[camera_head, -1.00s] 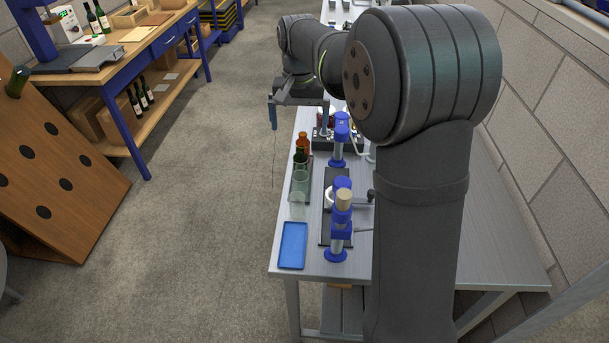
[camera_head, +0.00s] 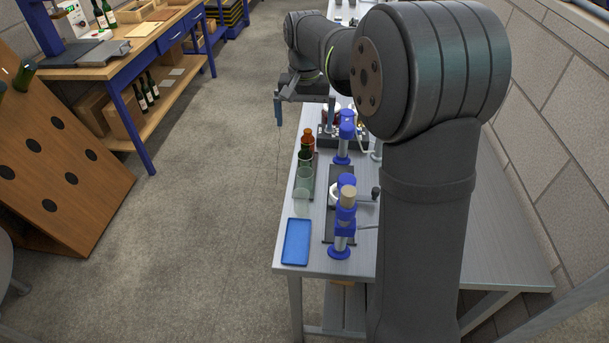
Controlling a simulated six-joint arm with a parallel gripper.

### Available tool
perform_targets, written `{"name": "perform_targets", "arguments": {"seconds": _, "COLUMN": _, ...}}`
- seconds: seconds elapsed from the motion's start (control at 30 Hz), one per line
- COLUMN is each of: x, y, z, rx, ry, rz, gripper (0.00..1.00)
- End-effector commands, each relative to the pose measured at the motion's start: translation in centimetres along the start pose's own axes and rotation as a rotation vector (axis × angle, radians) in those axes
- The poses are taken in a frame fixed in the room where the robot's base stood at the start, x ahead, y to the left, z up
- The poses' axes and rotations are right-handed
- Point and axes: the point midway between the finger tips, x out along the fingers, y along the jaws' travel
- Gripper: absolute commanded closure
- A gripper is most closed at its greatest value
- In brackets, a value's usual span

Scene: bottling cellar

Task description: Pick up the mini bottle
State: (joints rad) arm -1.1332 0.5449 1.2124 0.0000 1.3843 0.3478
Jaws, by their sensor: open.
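Small bottles stand in a row near the left edge of the grey metal bench (camera_head: 300,255): an amber one (camera_head: 307,136), a green one (camera_head: 304,157) and a clear one (camera_head: 304,175). They are small in this view, and I cannot tell which is the mini bottle. My gripper (camera_head: 305,118) is open, its two blue fingers spread left and right. It appears above the far part of the bench, beyond the amber bottle in the picture, and apart from the bottles. No bottle shows between its fingers.
A blue tray (camera_head: 297,242) lies at the bench's near left corner. A wooden riddling rack (camera_head: 90,190) and a workbench (camera_head: 150,50) stand left across open floor.

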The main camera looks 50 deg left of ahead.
Motion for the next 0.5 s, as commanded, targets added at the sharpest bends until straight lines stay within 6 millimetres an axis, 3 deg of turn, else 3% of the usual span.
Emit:
{"name": "perform_targets", "arguments": {"seconds": 0.03, "x": 0.00, "y": 0.00, "z": 0.00, "rx": 0.000, "ry": 0.000, "rz": 0.000, "gripper": 0.04}}
{"name": "perform_targets", "arguments": {"seconds": 0.2, "x": 0.00, "y": 0.00, "z": 0.00, "rx": 0.000, "ry": 0.000, "rz": 0.000, "gripper": 0.33}}
{"name": "perform_targets", "arguments": {"seconds": 0.5, "x": 0.03, "y": -0.02, "z": -0.01, "rx": -0.027, "ry": 0.000, "rz": 0.000, "gripper": 0.33}}
